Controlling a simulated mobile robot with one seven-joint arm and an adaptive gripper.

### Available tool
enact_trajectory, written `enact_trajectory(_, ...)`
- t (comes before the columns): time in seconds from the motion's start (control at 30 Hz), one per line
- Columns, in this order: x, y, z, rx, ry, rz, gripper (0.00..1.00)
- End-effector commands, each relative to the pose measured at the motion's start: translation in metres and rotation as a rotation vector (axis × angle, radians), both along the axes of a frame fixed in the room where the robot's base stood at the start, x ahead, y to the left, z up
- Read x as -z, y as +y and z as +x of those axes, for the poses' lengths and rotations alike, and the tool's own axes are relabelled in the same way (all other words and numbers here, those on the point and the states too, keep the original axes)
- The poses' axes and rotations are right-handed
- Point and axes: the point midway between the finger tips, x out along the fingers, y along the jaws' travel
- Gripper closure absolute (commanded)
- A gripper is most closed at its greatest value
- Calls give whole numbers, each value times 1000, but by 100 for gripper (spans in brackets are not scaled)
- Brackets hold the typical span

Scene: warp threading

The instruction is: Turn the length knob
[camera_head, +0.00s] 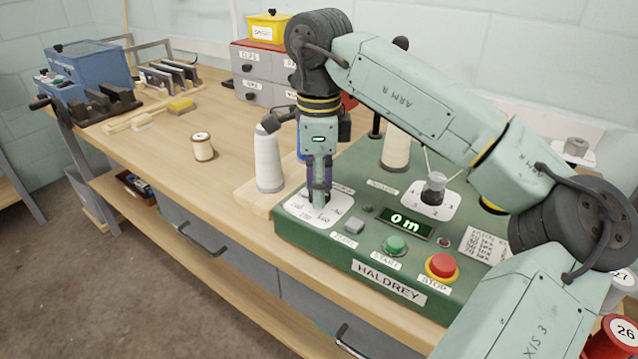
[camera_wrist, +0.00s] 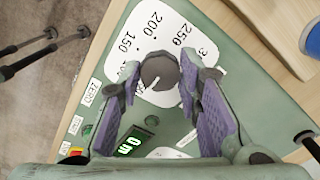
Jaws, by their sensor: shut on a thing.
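The length knob (camera_wrist: 159,71) is a dark grey round knob with a pale pointer line, on a white dial plate (camera_wrist: 147,34) marked with numbers such as 150, 200 and 250. My gripper (camera_wrist: 160,85) points down over it, with its purple-padded fingers on both sides, shut on the knob. In the head view my gripper (camera_head: 319,190) stands over the same dial plate (camera_head: 305,212) at the left of the green machine (camera_head: 335,245), and the fingers mostly hide the knob. The green display (camera_head: 405,222) reads 0 m.
A second knob (camera_head: 433,187) stands to the right, marked 2 and 3. A green START button (camera_head: 395,245) and a red STOP button (camera_head: 442,267) sit at the machine's front. A white cone (camera_head: 268,160) stands close left of my gripper. A small spool (camera_head: 202,147) stands on the table.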

Motion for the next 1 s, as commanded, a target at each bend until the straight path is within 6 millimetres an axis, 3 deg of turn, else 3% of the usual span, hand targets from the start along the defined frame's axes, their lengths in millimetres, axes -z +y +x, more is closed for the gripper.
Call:
enact_trajectory(0.27,-1,0,0,0,-2,0,96)
enact_trajectory(0.3,-1,0,0,0,-1,0,67)
enact_trajectory(0.57,0,0,0,0,-1,0,49)
enact_trajectory(0.87,-1,0,0,1,0,0,48)
enact_trajectory(1.0,-10,0,0,1,-1,-2,48)
